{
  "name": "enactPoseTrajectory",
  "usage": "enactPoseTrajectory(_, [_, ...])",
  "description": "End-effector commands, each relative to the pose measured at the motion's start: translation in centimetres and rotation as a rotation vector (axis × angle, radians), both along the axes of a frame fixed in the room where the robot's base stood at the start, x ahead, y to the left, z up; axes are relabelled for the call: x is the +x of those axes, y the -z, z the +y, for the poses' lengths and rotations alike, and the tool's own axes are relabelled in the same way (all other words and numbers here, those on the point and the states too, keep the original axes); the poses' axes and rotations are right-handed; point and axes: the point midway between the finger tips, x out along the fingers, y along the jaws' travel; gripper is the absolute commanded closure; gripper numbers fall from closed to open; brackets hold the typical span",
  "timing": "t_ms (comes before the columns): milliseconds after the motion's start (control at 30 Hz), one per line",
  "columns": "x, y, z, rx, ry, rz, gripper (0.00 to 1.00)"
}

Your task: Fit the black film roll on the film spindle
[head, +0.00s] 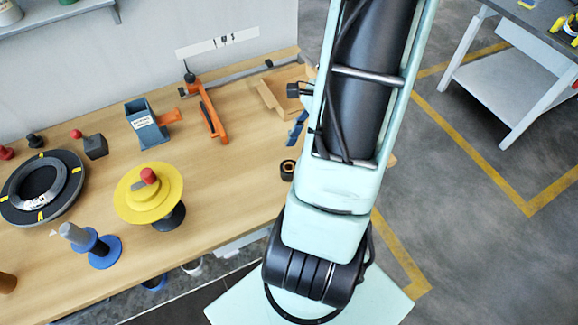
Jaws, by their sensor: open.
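A small black roll (288,170) with a tan core lies near the right end of the wooden bench, close to my arm. A blue-flanged spindle (105,253) with a grey top post stands at the front left of the bench. A dark section shows between its blue discs; I cannot tell whether it is shaft or roll. A yellow disc stand (150,205) with a red knob and dark base stands to its right. I cannot tell for certain which piece the task calls the film spindle. My gripper is not visible; my arm fills the middle right.
A black ring coil (40,187) with yellow marks lies at the bench's left. Behind are a blue-grey box (146,124), an orange-handled tool (208,112) and a cardboard piece (282,92). Bare bench (225,170) lies between yellow stand and small roll. A white-legged table (515,80) stands right.

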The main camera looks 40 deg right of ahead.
Motion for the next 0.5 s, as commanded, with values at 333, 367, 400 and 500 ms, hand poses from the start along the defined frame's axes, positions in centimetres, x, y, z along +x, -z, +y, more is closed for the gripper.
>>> enactPoseTrajectory(333, [0.4, 2.8, 1.3, 0.004, 0.001, 0.0, 0.53])
enactPoseTrajectory(367, [0.5, 3.2, 1.5, 0.005, 0.0, 0.001, 0.53])
enactPoseTrajectory(400, [0.6, 3.7, 1.7, 0.006, 0.001, 0.001, 0.53])
enactPoseTrajectory(500, [0.8, 4.9, 2.3, 0.006, 0.001, 0.001, 0.53])
